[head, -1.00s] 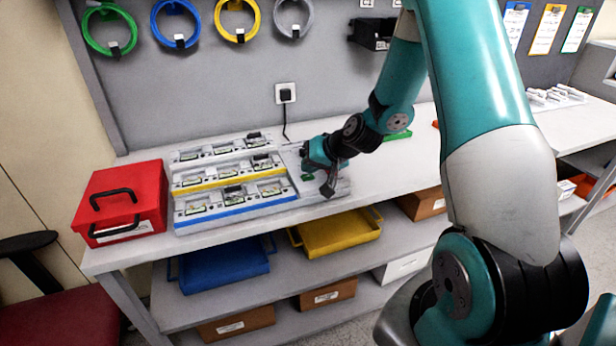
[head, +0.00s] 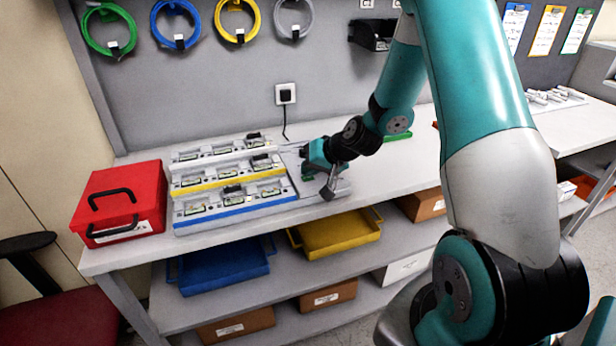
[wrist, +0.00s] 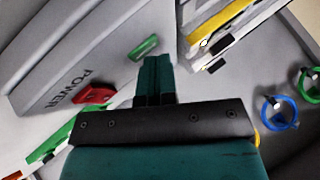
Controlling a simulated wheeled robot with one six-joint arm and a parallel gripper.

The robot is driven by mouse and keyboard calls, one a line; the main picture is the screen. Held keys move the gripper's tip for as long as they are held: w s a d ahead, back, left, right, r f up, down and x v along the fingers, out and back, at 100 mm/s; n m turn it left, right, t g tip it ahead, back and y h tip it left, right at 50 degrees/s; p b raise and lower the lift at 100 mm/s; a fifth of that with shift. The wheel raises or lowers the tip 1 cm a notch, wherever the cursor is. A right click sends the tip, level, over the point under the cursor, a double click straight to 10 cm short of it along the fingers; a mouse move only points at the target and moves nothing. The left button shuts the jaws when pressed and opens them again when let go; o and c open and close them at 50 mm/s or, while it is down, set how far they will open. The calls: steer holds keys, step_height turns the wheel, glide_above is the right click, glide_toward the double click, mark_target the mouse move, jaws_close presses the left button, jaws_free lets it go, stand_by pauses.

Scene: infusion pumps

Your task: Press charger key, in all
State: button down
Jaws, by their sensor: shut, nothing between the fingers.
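The charger is a stepped pale rack (head: 236,207) with white, yellow and blue-edged rows, standing on the bench. Small devices sit in its bays. My gripper (head: 304,171) is at the rack's right end, low over its panel. In the wrist view the grey panel (wrist: 50,62) carries the word POWER, a red key (wrist: 93,95) and a green key (wrist: 145,46). My shut, empty gripper (wrist: 154,62) has its tips just beside the green key, nearer to it than to the red one. I cannot tell whether the tips touch the panel.
A red case (head: 120,205) stands left of the rack. A wall socket (head: 285,94) with a black cable is behind it. Blue (head: 224,266) and yellow (head: 338,234) trays lie on the shelf below. The bench right of my gripper is mostly clear.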

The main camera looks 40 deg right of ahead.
steer(key=shift+r+p, duration=0.5)
steer(key=shift+r, duration=0.25)
steer(key=shift+r+p, duration=1.85)
steer(key=shift+r, duration=0.75)
steer(key=shift+f, duration=0.1)
steer(key=s+a+r+n+g+y, duration=0.1)
steer(key=s+a+r+n+g, duration=0.2)
steer(key=s+a, duration=0.4)
steer(key=s+a+r+n+g, duration=0.1)
steer(key=s+a+r+n, duration=0.25)
steer(key=a+r, duration=0.35)
steer(key=s+a+r+n+g+y, duration=0.1)
steer(key=s+a+r+n+g, duration=0.15)
steer(key=s+a, duration=0.5)
steer(key=s+a+r+n+g+h, duration=0.1)
steer(key=s+a+r+n+g, duration=0.1)
steer(key=s, duration=0.8)
steer(key=shift+a+r+n, duration=0.45)
steer(key=shift+a+n, duration=0.05)
steer(key=shift+a, duration=0.05)
